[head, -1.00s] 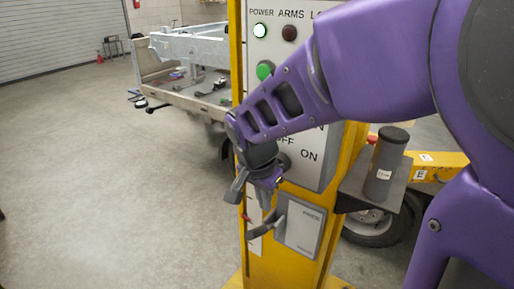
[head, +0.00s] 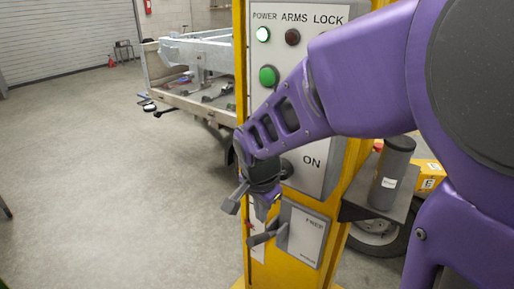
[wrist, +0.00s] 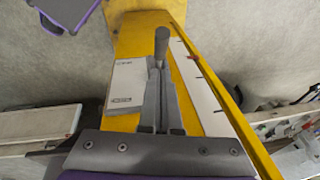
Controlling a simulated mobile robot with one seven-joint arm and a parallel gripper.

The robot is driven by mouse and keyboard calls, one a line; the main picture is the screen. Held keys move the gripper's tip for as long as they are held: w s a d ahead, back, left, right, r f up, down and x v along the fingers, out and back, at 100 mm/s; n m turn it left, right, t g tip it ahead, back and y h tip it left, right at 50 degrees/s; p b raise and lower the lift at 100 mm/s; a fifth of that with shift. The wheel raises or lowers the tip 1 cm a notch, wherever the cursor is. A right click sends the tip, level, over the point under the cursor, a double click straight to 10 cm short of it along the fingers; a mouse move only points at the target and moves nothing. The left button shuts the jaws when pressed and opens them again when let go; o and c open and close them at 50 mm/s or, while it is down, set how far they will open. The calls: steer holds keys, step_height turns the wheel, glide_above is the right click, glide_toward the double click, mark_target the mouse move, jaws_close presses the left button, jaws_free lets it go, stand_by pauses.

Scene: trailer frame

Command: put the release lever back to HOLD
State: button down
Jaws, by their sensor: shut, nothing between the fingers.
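The release lever (head: 265,238) is a grey bar with a rounded end. It sticks out from a grey plate (head: 308,238) low on the yellow post. The plate reads FREE near its top; its lower lettering is too small to read in the head view. My gripper (head: 262,212) points down just above the lever, shut and empty. In the wrist view the lever's dark rounded end (wrist: 162,42) shows just beyond my fingertips (wrist: 154,68), with the plate (wrist: 125,85) to the left. I cannot tell whether the fingers touch the lever.
The control panel (head: 318,100) above carries lamps, a green button and a knob. A black cylinder (head: 392,170) stands on a shelf right of the post. A white scale strip (wrist: 200,88) with a red mark runs beside the lever. Open floor (head: 120,190) lies left.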

mark_target(261, 236)
steer(key=b+x, duration=0.1)
steer(key=x, duration=0.6)
steer(key=shift+w+f+b, duration=0.15)
steer(key=shift+f+b, duration=0.2)
steer(key=shift+b, duration=0.05)
steer(key=shift+a, duration=0.1)
